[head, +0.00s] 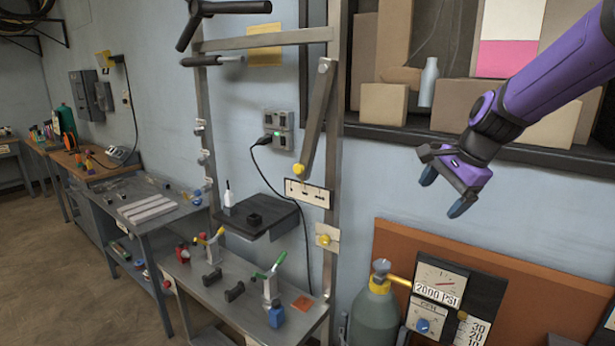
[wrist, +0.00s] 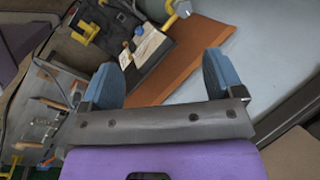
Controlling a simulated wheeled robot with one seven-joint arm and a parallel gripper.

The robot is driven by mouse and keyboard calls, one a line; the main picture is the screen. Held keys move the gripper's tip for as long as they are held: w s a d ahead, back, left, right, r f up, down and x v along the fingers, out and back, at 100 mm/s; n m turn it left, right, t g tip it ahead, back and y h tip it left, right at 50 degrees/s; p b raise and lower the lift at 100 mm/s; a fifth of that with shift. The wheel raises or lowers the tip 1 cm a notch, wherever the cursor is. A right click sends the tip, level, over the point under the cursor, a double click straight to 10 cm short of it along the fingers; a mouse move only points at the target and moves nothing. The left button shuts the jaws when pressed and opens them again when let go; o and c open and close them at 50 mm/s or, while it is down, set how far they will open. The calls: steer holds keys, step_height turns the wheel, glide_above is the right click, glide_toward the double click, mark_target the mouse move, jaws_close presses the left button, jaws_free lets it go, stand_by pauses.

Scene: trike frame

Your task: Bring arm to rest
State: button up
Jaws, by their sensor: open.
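My gripper (head: 445,190) is at the end of my purple arm, at the upper right of the head view. It is open and empty, with its blue-tipped fingers pointing down and left. It hangs in the air in front of the blue wall and below the shelf. In the wrist view my gripper (wrist: 165,85) shows its two blue fingers apart, with nothing between them but the orange-brown board (wrist: 180,65) and wall beyond.
A shelf (head: 440,132) of boxes is behind my arm. Below stand a gauge panel (head: 440,285) and a grey-green tank (head: 375,315). A metal frame (head: 335,150) rises at the centre over a workbench (head: 215,290) with small tools. Floor (head: 60,270) is clear at left.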

steer(key=s+d+r+n+h, duration=0.1)
steer(key=s+n, duration=0.5)
steer(key=s, duration=0.7)
steer(key=s+d+r+n+t+h, duration=0.1)
steer(key=s+r+n, duration=0.3)
steer(key=s, duration=1)
steer(key=d+n+h, duration=0.1)
steer(key=n, duration=0.2)
steer(key=shift+s+t, duration=0.15)
steer(key=shift+t, duration=0.15)
steer(key=shift+r, duration=0.1)
